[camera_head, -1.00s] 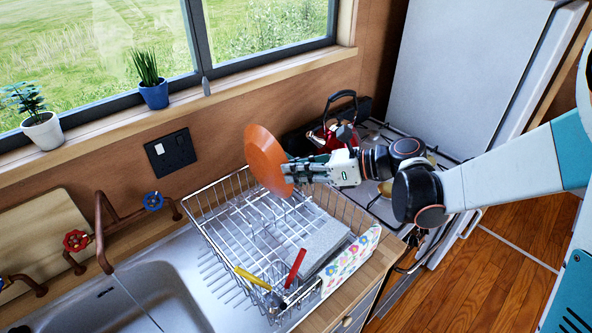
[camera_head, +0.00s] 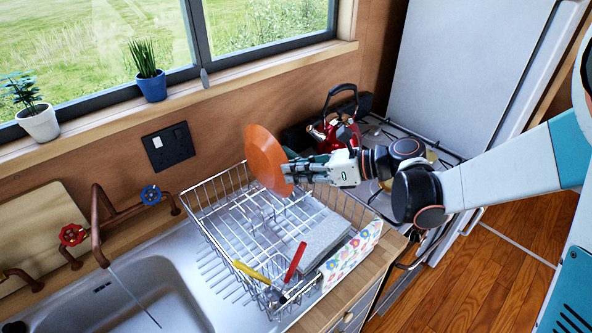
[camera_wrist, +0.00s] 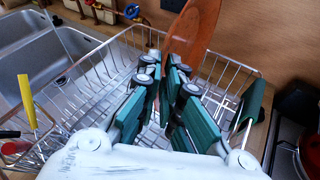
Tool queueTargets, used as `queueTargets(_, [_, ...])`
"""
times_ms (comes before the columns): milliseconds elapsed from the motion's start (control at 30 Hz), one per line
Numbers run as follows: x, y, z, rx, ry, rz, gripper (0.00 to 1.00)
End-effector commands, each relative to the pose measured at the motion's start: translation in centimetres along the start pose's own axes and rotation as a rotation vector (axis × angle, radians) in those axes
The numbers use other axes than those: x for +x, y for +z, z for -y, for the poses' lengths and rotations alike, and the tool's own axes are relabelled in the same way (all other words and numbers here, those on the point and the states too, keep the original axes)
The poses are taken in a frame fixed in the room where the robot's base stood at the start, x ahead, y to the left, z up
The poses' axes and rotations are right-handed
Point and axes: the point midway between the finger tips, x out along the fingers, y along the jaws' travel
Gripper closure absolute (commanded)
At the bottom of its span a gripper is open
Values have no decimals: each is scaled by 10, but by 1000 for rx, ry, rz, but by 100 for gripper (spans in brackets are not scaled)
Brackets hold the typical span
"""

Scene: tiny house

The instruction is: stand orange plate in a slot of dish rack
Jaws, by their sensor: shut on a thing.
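The orange plate (camera_head: 264,158) is held upright on its edge by my gripper (camera_head: 290,171), above the back part of the wire dish rack (camera_head: 214,236). In the wrist view the plate (camera_wrist: 193,32) rises from between the fingertips of my gripper (camera_wrist: 168,85), with the rack (camera_wrist: 235,75) behind and below. My gripper is shut on the plate's edge. I cannot tell whether the plate's lower edge touches the rack wires.
A grey block (camera_head: 324,240), a yellow-handled utensil (camera_head: 252,273) and a red-handled one (camera_head: 295,262) are in the rack's front part. A red kettle (camera_head: 338,130) stands on the stove behind my gripper. The sink (camera_head: 140,293) is left.

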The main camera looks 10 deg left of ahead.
Motion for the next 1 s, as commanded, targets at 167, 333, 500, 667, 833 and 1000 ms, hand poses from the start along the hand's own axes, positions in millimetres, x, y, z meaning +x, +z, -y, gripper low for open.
queueTargets(167, [2, -4, 1, 0, 0, 1, 100])
queueTargets(333, [3, -8, 2, 0, 0, 1, 100])
queueTargets(500, [4, -11, 2, 0, 0, 1, 100])
queueTargets(667, [5, -14, 3, 0, 0, 1, 100])
queueTargets(833, [6, -18, 4, 0, 0, 1, 100])
queueTargets(1000, [8, -21, 4, 0, 0, 1, 100])
